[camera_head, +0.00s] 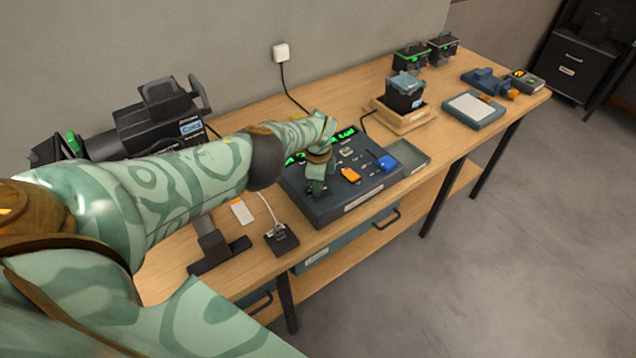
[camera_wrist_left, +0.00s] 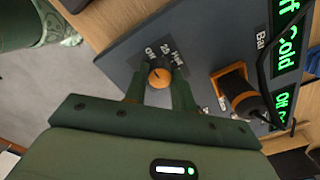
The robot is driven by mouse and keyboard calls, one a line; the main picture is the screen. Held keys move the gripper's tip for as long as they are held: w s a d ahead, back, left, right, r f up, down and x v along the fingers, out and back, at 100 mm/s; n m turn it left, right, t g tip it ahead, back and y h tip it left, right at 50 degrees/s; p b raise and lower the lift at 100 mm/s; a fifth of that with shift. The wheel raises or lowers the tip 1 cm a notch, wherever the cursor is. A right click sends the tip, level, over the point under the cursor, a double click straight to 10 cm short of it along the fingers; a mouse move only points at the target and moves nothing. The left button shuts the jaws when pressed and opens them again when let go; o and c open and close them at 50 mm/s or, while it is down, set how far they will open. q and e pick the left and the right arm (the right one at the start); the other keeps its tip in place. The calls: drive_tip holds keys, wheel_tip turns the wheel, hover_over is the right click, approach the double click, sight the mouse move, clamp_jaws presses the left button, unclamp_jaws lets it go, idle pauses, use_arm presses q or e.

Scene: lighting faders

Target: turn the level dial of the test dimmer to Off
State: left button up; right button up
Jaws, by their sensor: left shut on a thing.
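The test dimmer is a dark blue-grey console (camera_head: 335,208) on the wooden bench in the head view. Its top panel also shows in the left wrist view (camera_wrist_left: 195,45). The level dial (camera_wrist_left: 159,77) is a round orange knob with a dark pointer mark, beside small printed labels including "20" and "Half". My left gripper (camera_wrist_left: 159,88) is shut on the dial, one finger on each side. In the head view my left gripper (camera_head: 317,182) is over the console's left part and hides the dial. My right gripper is out of view.
An orange-and-black control (camera_wrist_left: 236,92) stands close to the right finger in the wrist view. Green lit displays (camera_wrist_left: 288,55) line the panel. A shallow tray (camera_head: 408,156) and a black device (camera_head: 281,238) flank the console.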

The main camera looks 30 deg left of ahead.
use_arm(q)
drive_tip(key=shift+r, duration=0.1)
drive_tip(key=o, duration=1)
wheel_tip(320, 180, up, 16)
drive_tip(key=p, duration=1.5)
drive_tip(key=shift+r, duration=0.1)
